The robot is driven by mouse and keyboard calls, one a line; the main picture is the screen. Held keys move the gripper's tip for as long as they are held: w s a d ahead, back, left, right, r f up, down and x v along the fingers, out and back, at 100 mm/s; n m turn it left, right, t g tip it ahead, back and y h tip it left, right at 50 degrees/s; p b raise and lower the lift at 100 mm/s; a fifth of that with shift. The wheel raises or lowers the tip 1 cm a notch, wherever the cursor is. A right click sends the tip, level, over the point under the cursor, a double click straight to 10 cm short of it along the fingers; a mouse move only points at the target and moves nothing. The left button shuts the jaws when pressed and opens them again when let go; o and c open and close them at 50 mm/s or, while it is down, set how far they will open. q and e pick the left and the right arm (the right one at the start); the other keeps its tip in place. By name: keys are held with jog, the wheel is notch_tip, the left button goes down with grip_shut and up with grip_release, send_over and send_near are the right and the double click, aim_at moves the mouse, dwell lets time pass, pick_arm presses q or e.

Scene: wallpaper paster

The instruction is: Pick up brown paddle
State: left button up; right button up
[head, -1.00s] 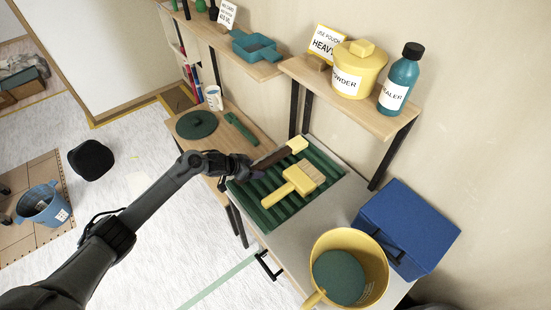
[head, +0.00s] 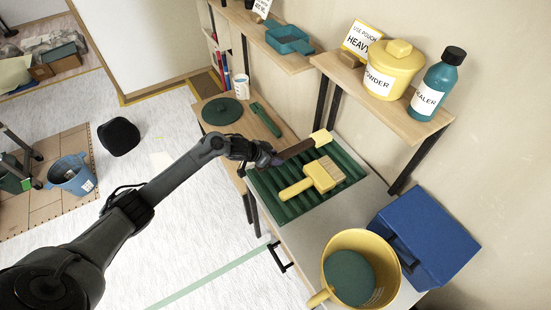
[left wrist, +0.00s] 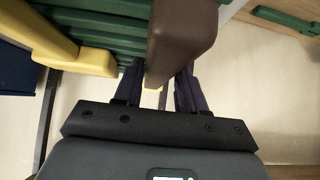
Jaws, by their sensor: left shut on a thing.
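The brown paddle (head: 297,150) is a long brown piece with a pale yellow block at its far end. It lies over the back left part of the green slatted tray (head: 268,182); I cannot tell whether it touches the slats. My left gripper (head: 272,158) is shut on its near end. In the left wrist view the brown paddle (left wrist: 182,32) runs down between the dark fingers of my left gripper (left wrist: 158,85). My right gripper is not in view.
A yellow brush (head: 312,180) lies on the tray, close beside the paddle. A yellow bucket (head: 385,280) and a blue box (head: 425,235) stand on the bench at the right. A shelf (head: 385,105) with a yellow tub (head: 390,75) and teal bottle (head: 437,85) overhangs behind.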

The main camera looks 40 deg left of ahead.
pick_arm(q)
jog(key=d+r, duration=0.2)
jog(key=r, duration=0.1)
jog(key=d+r, duration=0.1)
jog(key=shift+s+r+p, duration=0.2)
jog(key=shift+s+p, duration=0.05)
jog(key=shift+p, duration=0.15)
jog(key=s+d+r, duration=0.2)
jog(key=d+r, duration=0.3)
jog(key=d, duration=0.3)
jog(key=shift+d+p, duration=0.2)
jog(key=shift+p, duration=0.25)
jog(key=shift+s, duration=0.1)
